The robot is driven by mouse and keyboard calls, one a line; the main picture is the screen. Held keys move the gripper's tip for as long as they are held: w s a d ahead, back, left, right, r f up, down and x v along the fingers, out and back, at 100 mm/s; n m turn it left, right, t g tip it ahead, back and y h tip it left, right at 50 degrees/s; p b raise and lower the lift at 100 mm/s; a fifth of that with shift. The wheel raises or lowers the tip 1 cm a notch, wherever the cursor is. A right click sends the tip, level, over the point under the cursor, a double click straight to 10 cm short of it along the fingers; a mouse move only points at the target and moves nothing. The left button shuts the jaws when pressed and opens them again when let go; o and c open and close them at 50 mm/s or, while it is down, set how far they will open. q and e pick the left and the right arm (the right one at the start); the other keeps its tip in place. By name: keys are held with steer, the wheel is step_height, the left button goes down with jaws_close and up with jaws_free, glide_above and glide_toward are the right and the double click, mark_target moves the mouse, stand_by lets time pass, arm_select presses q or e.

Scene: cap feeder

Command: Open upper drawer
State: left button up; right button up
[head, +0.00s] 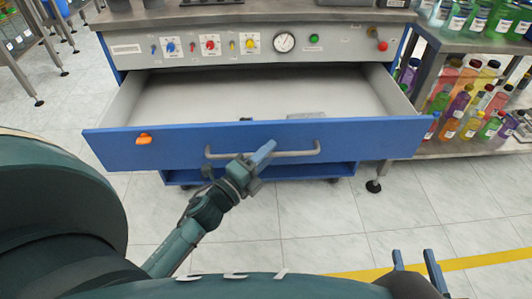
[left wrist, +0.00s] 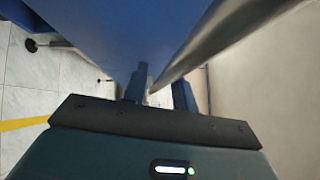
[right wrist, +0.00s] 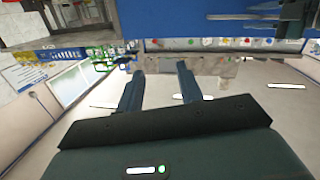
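The upper drawer (head: 250,92) is pulled well out from the steel-topped cabinet, and its inside shows. Its blue front (head: 370,140) has an orange tag (head: 143,139) at the left and a grey bar handle (head: 293,153). My left gripper (head: 262,157) is at the handle's middle. In the left wrist view its fingers (left wrist: 161,88) stand apart, with the handle bar (left wrist: 205,45) running between them; contact cannot be told. My right gripper (head: 416,262) is open and empty at the lower right, away from the drawer. Its spread fingers also show in the right wrist view (right wrist: 160,85).
A control panel with knobs and a gauge (head: 284,42) sits above the drawer. A shelf (head: 440,40) with several coloured bottles stands at the right. Another table (head: 18,40) is at the far left. Tiled floor in front is clear, with a yellow line (head: 480,261).

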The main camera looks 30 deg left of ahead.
arm_select(q)
steer(key=shift+o, duration=0.2)
steer(key=v, duration=1.3)
steer(key=shift+p, duration=0.4)
arm_select(e)
steer(key=shift+s+d+f+g+h, duration=0.1)
steer(key=shift+d+f+g+h, duration=0.05)
steer(key=shift+g+h, duration=0.2)
arm_select(q)
steer(key=shift+s, duration=0.1)
